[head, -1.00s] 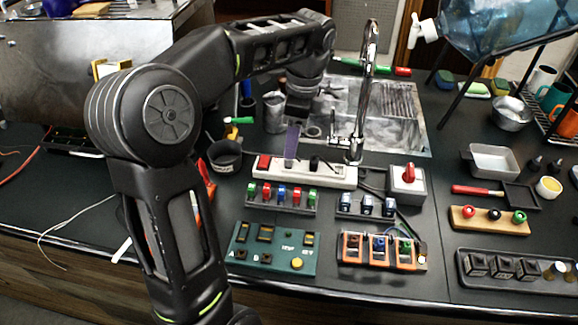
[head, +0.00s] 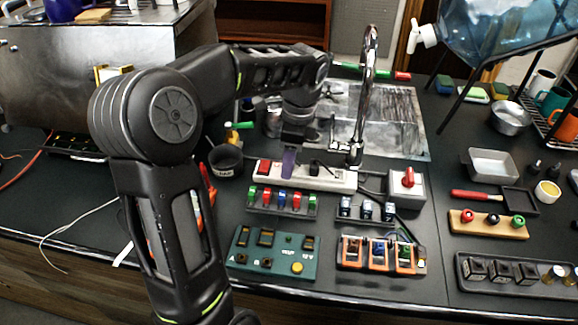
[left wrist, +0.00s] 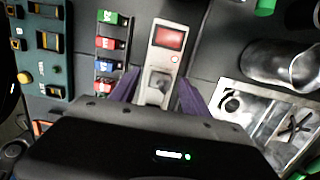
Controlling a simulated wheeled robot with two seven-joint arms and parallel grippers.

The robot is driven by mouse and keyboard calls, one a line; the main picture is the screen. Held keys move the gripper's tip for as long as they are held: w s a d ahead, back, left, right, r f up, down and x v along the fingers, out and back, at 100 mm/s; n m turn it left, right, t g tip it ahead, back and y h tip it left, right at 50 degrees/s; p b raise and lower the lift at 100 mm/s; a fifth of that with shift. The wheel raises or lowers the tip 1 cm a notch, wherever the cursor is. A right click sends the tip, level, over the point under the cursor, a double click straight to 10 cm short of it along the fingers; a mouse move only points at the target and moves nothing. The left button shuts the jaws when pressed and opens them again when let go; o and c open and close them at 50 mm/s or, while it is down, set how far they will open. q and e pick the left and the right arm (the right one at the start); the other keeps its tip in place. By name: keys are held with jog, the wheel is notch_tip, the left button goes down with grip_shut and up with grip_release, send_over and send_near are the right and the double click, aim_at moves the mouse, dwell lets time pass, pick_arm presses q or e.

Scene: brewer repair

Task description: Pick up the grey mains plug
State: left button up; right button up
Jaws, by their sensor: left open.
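The grey mains plug (left wrist: 157,88) sits on the white power strip (left wrist: 166,58), below its red switch, in the left wrist view. My left gripper (left wrist: 158,94) is open, with one purple finger on each side of the plug and small gaps visible. In the head view my left gripper (head: 289,163) points down over the power strip (head: 339,178), just right of the red switch (head: 263,167). Its fingers hide the grey plug there. A black plug (head: 315,168) stands further right on the strip. My right gripper is not in view.
A rack of coloured parts (head: 281,200) lies in front of the strip, with a green panel (head: 272,252) nearer. The tap (head: 362,100) and a box with a red knob (head: 405,187) stand to the right. A dark cup (head: 225,160) is at left.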

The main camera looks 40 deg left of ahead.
pick_arm(q)
jog(key=shift+c, duration=0.4)
grip_shut()
dwell(0.4)
